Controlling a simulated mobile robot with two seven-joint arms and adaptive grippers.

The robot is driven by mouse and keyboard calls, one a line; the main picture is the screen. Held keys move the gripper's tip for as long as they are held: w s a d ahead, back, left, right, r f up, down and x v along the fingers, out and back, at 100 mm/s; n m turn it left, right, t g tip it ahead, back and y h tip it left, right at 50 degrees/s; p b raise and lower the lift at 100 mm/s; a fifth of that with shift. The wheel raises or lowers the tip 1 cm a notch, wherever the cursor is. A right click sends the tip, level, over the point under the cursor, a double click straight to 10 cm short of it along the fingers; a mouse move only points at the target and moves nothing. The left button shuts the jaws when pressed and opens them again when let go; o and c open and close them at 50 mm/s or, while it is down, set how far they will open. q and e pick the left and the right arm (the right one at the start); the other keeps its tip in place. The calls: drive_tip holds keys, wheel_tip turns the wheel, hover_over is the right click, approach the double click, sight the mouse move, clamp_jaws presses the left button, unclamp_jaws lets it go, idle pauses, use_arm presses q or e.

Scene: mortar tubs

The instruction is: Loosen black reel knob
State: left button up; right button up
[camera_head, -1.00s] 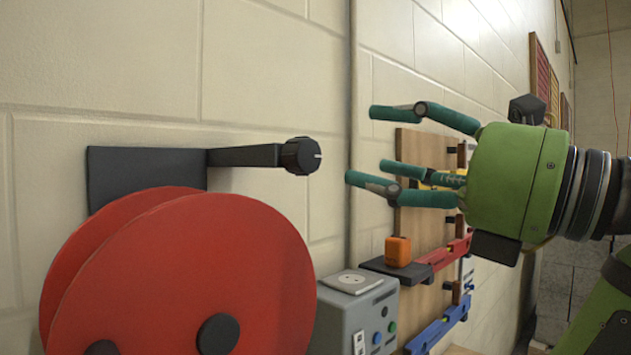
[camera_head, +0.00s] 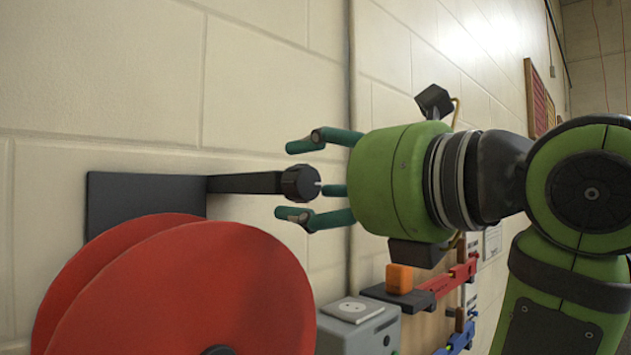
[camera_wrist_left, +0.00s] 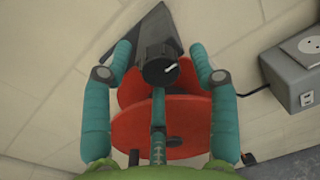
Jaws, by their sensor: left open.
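The black reel knob (camera_head: 300,184) sits at the end of a black arm (camera_head: 243,184) that comes from a dark wall plate (camera_head: 140,196). A short white mark shows on its face. My left gripper (camera_head: 299,181) is open, with one finger above the knob and one below it. In the left wrist view the knob (camera_wrist_left: 158,70) lies between the spread fingers, with a gap at each side. A third finger (camera_wrist_left: 158,122) points at it from below; I cannot tell whether it touches. The red reel (camera_head: 190,285) hangs below. My right gripper is not in view.
A grey box with a socket (camera_head: 352,310) stands right of the reel, below my gripper. Further right a board on the wall carries an orange block (camera_head: 399,278) on a dark shelf and a red level (camera_head: 448,282). The wall above the knob is bare.

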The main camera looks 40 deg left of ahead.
use_arm(q)
drive_tip(key=shift+d, duration=0.1)
drive_tip(key=c, duration=1.2)
drive_tip(key=shift+o, duration=0.2)
